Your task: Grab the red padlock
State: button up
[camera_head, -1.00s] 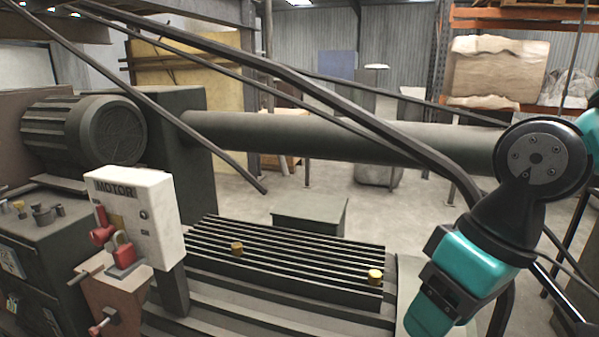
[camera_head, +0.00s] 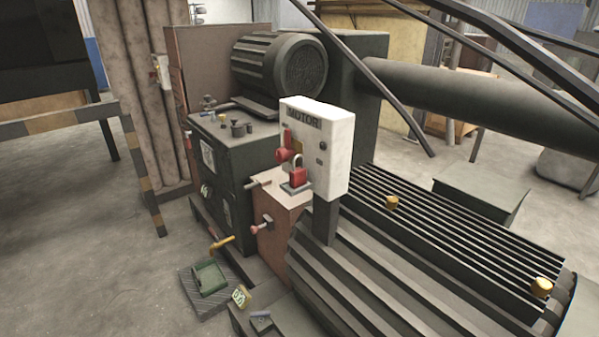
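The red padlock (camera_head: 299,177) is small and sits at the lower left of the white MOTOR box (camera_head: 325,145), near the middle of the view. Its pale shackle is up and it seems to rest on or hang just above a small grey plate. A red switch handle (camera_head: 285,154) is just above and left of it. My gripper is not in this view.
The ribbed machine bed (camera_head: 420,265) with two yellow knobs fills the lower right. A grey control cabinet (camera_head: 235,165) stands left of the padlock. A green tray (camera_head: 210,278) lies on the floor. A striped barrier (camera_head: 60,122) is at left; open floor (camera_head: 110,260) lies below it.

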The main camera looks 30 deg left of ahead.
aim_at(298, 177)
jog(key=k, duration=0.5)
jog(key=u, duration=2.6)
jog(key=i, duration=2.7)
jog(key=z, duration=2.65)
